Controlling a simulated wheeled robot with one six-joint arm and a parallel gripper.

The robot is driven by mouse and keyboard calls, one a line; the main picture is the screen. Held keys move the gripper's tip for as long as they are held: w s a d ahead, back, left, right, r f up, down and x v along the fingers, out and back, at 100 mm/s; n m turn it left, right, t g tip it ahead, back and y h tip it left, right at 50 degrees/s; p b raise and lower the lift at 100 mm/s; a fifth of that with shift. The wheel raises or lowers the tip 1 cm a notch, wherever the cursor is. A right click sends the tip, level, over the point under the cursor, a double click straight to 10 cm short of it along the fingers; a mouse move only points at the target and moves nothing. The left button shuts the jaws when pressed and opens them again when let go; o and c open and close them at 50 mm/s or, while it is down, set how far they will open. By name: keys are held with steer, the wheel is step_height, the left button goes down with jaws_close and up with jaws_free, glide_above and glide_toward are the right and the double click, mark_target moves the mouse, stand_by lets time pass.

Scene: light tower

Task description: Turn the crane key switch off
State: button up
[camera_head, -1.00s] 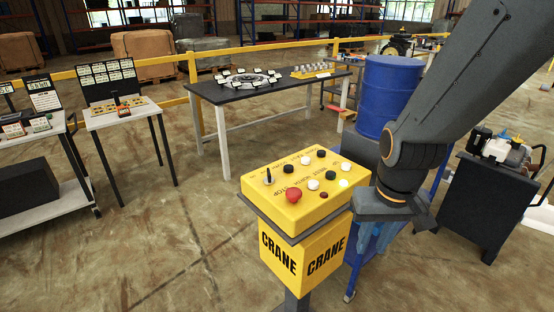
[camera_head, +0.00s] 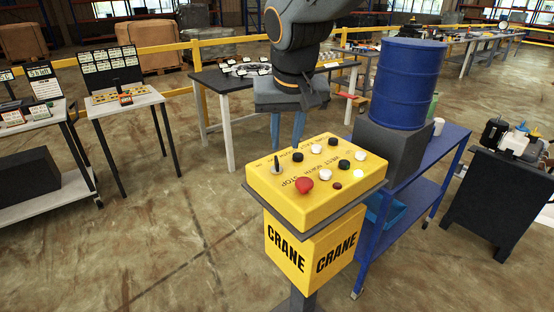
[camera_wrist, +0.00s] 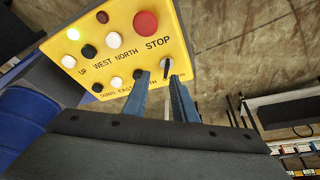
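The crane key switch (camera_head: 277,165) is a small dark upright key on a pale round base, at the left end of the yellow crane control box (camera_head: 322,203). It also shows in the wrist view (camera_wrist: 166,66), near the panel's edge. My gripper (camera_head: 285,143) points down above the far-left part of the box. Its two blue fingers are apart, with nothing held. In the wrist view my gripper (camera_wrist: 157,80) has its fingertips near the key, which appears closer to the right finger. I see no clear contact. The label beside the key is partly covered by a finger.
A red STOP button (camera_head: 304,185) sits beside the key. Several black and white buttons (camera_head: 317,149) cover the rest of the panel. A blue cart (camera_head: 405,190) with a blue drum (camera_head: 406,85) stands close on the right. A dark-topped table (camera_head: 233,87) stands behind.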

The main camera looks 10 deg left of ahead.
mark_target(277, 159)
steer(key=x, duration=0.2)
steer(key=a+p+x, duration=0.1)
steer(key=x, duration=0.4)
steer(key=shift+a, duration=0.35)
jaws_close()
